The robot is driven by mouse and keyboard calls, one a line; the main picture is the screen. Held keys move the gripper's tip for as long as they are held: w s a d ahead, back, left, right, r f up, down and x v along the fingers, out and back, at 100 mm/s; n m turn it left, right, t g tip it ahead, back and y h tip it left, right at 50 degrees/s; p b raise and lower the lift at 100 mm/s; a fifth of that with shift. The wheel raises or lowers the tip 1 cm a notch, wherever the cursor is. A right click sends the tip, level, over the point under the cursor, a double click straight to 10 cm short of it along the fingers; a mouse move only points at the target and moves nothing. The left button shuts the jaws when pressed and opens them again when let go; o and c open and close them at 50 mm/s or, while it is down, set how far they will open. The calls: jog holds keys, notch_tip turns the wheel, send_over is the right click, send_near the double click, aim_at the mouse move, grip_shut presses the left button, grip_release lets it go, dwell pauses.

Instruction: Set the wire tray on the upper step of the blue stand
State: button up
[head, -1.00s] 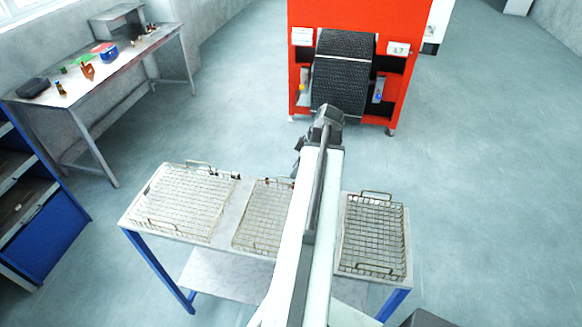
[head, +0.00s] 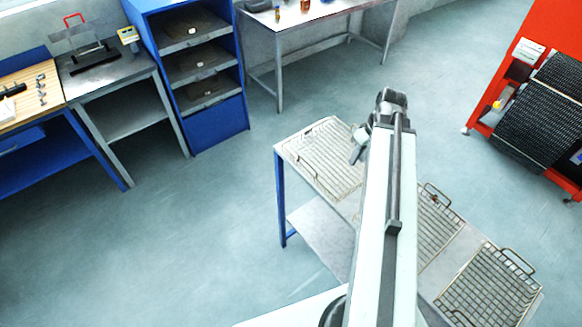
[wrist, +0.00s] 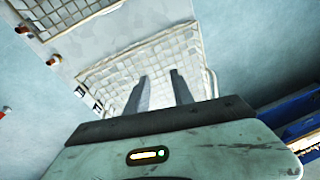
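Three wire trays lie in a row on a table with blue legs. The left wire tray (head: 318,150) is at the table's far left end, the middle wire tray (head: 438,232) is partly behind my arm, and the right wire tray (head: 492,290) is nearest the lower right. My gripper (head: 358,145) is by the right edge of the left tray in the head view. In the wrist view my gripper (wrist: 159,78) has two separated fingers with nothing held between them, over a wire tray (wrist: 120,68). The blue stand (head: 218,128) has stepped shelves, each bearing a dark item.
A grey bench (head: 325,15) stands behind. A small metal table (head: 105,78) and a wooden workbench (head: 25,88) are at the left. A red machine with a dark mesh belt (head: 540,110) is at the right. Open floor lies between the tray table and the stand.

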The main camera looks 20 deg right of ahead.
jog(key=w+a+m+h, duration=0.1)
jog(key=w+a, duration=0.1)
jog(key=a, duration=1.1)
jog(key=w+a+g, duration=0.1)
jog(key=w+a, duration=0.2)
jog(key=a, duration=1.1)
jog(key=shift+a+f+m+h, duration=0.15)
jog(key=shift+f+m+h, duration=0.05)
jog(key=shift+m+h, duration=0.2)
jog(key=shift+s, duration=0.15)
